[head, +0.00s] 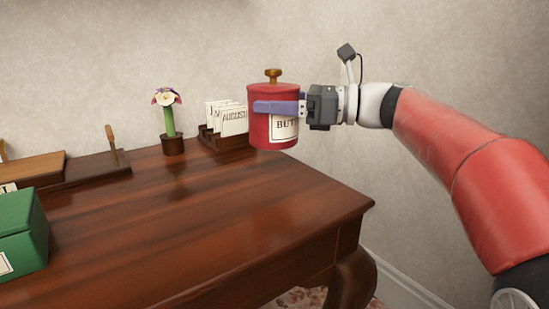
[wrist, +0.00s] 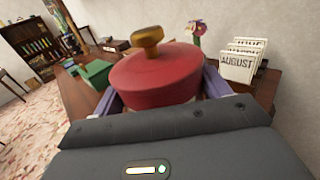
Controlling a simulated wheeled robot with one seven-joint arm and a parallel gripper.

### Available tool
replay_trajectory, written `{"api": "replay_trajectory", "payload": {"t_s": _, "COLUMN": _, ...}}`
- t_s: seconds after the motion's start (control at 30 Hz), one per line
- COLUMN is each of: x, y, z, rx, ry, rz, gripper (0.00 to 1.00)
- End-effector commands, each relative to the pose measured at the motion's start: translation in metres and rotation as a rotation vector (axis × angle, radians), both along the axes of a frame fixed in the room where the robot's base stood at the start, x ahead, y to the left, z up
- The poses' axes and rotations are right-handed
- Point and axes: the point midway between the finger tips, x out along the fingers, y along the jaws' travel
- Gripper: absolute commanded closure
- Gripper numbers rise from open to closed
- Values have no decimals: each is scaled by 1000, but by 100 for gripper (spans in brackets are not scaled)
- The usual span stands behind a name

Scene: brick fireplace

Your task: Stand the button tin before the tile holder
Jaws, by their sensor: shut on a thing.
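The button tin (head: 262,134) is a red lidded can with a wooden knob and a cream label reading "BUT". My gripper (head: 275,108) is shut on its sides and holds it upright. In the head view it appears over the table's back right part, overlapping the tile holder's right end; whether it touches the tabletop I cannot tell. The tin's red lid (wrist: 165,77) fills the middle of the wrist view, between the purple fingers. The tile holder (head: 222,144) is a dark wooden rack with cream cards, one reading "AUGUST"; it also shows at upper right in the wrist view (wrist: 262,72).
A small flower pot (head: 173,145) stands left of the holder. A dark wooden stand (head: 95,170) and a green box (head: 22,235) are farther left. The middle and front of the brown table (head: 200,220) are clear. A wall rises behind it.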

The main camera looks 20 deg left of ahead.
Motion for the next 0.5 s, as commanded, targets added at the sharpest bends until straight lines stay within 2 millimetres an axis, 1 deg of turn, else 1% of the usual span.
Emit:
{"api": "replay_trajectory", "payload": {"t_s": 0.03, "x": -1, "y": 0, "z": -15, "rx": 1, "ry": 2, "rz": 1, "gripper": 91}}
{"api": "replay_trajectory", "payload": {"t_s": 0.1, "x": -1, "y": 0, "z": -26, "rx": 2, "ry": 1, "rz": 1, "gripper": 91}}
{"api": "replay_trajectory", "payload": {"t_s": 0.2, "x": -1, "y": 0, "z": -35, "rx": 2, "ry": -1, "rz": 1, "gripper": 91}}
{"api": "replay_trajectory", "payload": {"t_s": 0.37, "x": -1, "y": 0, "z": -44, "rx": 2, "ry": -1, "rz": 1, "gripper": 91}}
{"api": "replay_trajectory", "payload": {"t_s": 0.5, "x": -1, "y": 0, "z": -66, "rx": 1, "ry": 0, "rz": 1, "gripper": 91}}
